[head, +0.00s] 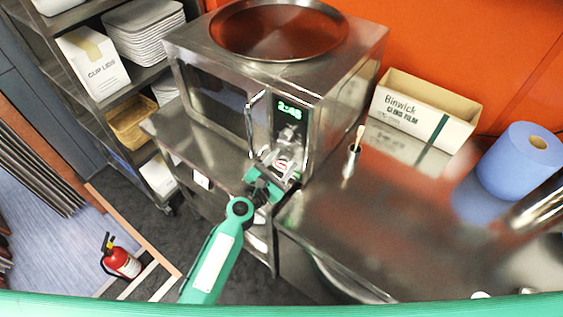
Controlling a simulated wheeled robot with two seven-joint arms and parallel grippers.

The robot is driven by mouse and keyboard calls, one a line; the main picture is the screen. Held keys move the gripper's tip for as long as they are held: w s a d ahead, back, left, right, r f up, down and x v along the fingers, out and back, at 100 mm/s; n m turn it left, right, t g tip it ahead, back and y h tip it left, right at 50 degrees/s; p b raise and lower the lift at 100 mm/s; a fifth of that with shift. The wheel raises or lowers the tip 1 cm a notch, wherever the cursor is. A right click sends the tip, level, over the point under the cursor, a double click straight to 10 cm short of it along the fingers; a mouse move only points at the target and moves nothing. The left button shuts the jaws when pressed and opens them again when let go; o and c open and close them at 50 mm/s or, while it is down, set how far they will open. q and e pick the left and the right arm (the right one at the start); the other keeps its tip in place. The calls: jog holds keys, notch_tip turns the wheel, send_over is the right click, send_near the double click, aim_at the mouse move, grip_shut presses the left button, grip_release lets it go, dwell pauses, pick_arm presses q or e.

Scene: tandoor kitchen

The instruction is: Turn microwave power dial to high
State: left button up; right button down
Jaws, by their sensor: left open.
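The microwave (220,98) is a steel box on a steel counter, with a dark window in its door and a green lit display (289,108) at the right of its front. A metallic dial (289,136) shows below the display. My left gripper (281,163) is open at the lower part of this control panel, in front of it. The gripper hides part of the panel, and I cannot tell whether its fingers touch anything there. The dial's setting is too small to read. My right gripper is not in view.
A wide steel pan (278,32) sits on top of the microwave. A small pot with a brush (350,165), a cling film box (424,108) and a blue paper roll (520,160) stand on the right counter. A fire extinguisher (122,263) stands on the floor.

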pick_arm(q)
jog(key=c, duration=1)
